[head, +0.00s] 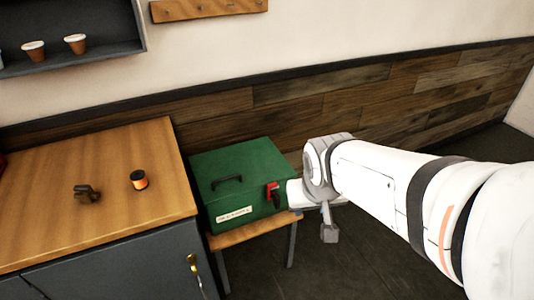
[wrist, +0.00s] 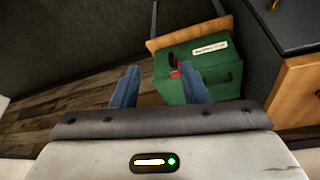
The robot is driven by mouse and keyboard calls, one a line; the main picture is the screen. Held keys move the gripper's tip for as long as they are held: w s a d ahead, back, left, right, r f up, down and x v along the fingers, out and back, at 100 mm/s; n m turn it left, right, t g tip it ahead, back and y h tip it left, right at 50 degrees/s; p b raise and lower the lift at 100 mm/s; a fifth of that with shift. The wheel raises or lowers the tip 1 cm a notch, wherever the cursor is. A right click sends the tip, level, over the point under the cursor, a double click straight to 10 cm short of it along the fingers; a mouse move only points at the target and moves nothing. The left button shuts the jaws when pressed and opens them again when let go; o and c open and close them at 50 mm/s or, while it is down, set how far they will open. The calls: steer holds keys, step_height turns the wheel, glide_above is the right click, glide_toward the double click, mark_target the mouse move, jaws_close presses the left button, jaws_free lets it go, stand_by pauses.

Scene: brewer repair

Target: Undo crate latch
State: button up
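The green crate (head: 240,165) with a black handle sits on a small wooden stool (head: 245,234) beside the wooden counter. Its red latch (head: 272,190) is on the side facing my arm, with a dark part next to it. In the wrist view the crate (wrist: 195,58) also shows, and the red latch (wrist: 174,73) lies close to the right finger's tip and is partly covered. My gripper (wrist: 159,68) is open, with its two blue fingers wide apart and nothing seen between them. I cannot tell whether the right finger touches the latch. In the head view the fingers cannot be made out.
The wooden counter (head: 120,220) holds an orange-and-black spool (head: 139,179) and a small brown object (head: 87,193). Grey cabinet doors with a brass handle (head: 194,263) are below. A shelf with cups (head: 76,43) is on the wall. Floor right of the stool is clear.

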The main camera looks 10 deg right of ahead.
mark_target(279, 201)
steer(key=w+d+f+n+t+b, duration=0.1)
steer(key=w+d+f+t+b, duration=0.15)
steer(key=w+f+b, duration=0.5)
steer(key=w+d+f+n+t+b, duration=0.1)
steer(key=w+f+t+b, duration=0.3)
steer(key=w+f, duration=0.7)
steer(key=w+a+f+n+t+y+b, duration=0.1)
steer(key=w+f+t+y+b, duration=0.2)
steer(key=f+b, duration=0.4)
steer(key=w+a+f+t+y+b, duration=0.1)
steer(key=w+f+t+y+b, duration=0.25)
steer(key=f, duration=0.55)
steer(key=shift+h, duration=0.35)
steer(key=b+x, duration=0.1)
steer(key=x, duration=0.6)
steer(key=shift+w+a+f+b, duration=0.1)
steer(key=shift+w+a+b, duration=0.05)
steer(key=shift+w+b, duration=0.2)
steer(key=shift+c, duration=0.2)
jaws_close()
